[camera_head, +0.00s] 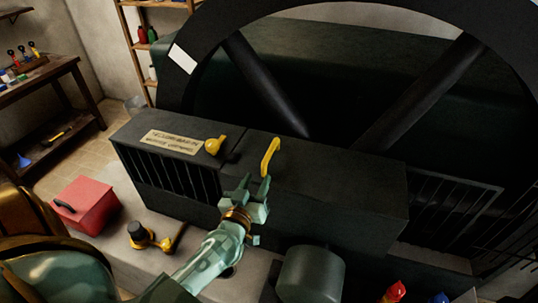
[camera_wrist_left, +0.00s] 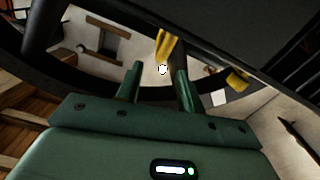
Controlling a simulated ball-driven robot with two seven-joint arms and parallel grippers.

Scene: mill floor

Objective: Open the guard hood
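The guard hood (camera_head: 315,185) is the dark box section in the middle of the head view, in front of the large wheel. It looks closed. A yellow bar handle (camera_head: 270,157) stands on its top near the left end. My left gripper (camera_head: 255,184) is just in front of and below the handle, open and empty. In the left wrist view the handle (camera_wrist_left: 166,46) shows just beyond the gap between my two spread fingers (camera_wrist_left: 160,70). I cannot tell whether they touch it. My right gripper is not in view.
A yellow knob (camera_head: 214,145) and a name plate (camera_head: 174,142) sit on the neighbouring dark box. A red box (camera_head: 87,204) and yellow fittings (camera_head: 142,236) stand on the grey plinth. A dark cylinder (camera_head: 311,274) stands in front of the hood. The large spoked wheel (camera_head: 262,80) rises behind.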

